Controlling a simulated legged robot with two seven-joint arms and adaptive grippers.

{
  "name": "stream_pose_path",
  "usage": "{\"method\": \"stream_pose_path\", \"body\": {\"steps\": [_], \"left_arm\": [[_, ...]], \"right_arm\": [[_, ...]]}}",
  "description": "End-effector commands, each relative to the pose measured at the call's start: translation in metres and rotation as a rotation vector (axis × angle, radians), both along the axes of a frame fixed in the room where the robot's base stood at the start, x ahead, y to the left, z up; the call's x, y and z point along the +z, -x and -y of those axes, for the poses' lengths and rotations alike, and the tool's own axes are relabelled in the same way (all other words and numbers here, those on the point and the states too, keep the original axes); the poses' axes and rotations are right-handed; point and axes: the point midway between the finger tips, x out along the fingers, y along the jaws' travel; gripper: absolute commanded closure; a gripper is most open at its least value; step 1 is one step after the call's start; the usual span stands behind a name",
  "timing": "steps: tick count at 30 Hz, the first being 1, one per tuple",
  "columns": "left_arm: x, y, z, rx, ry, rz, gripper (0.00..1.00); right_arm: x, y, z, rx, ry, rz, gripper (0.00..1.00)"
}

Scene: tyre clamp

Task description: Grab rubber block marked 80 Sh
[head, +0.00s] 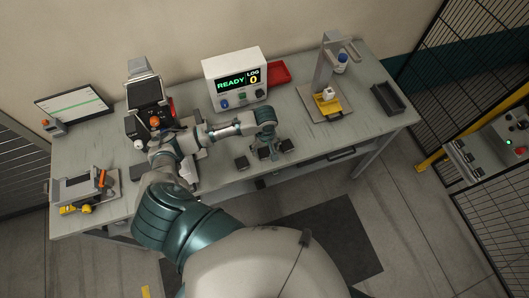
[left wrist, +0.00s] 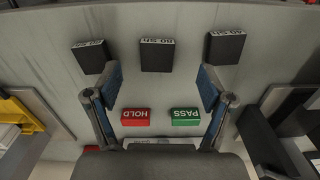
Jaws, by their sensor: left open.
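Three dark rubber blocks with white labels lie in a row across the top of the left wrist view: a left block (left wrist: 90,57), a middle block (left wrist: 161,55) and a right block (left wrist: 225,47). In the head view the left gripper (head: 269,152) is low over the front of the workbench, with dark blocks on either side. My right gripper is not in view.
A red HOLD block (left wrist: 135,117) and a green PASS block (left wrist: 185,116) lie nearer the palm.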

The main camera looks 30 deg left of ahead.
Motion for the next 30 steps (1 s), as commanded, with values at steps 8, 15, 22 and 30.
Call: {"method": "stream_pose_path", "body": {"steps": [8,15,22,30], "left_arm": [[-0.026,-0.001,0.000,0.000,0.001,-0.001,0.19],[-0.062,-0.006,-0.001,0.000,0.000,-0.001,0.19],[-0.074,-0.006,-0.001,-0.001,0.001,0.002,0.19],[-0.074,-0.006,-0.001,-0.001,0.001,0.001,0.56]], "right_arm": [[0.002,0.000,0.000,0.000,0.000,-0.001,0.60],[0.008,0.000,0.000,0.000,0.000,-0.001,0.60],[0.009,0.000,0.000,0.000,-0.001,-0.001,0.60],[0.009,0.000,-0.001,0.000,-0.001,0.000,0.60]]}}
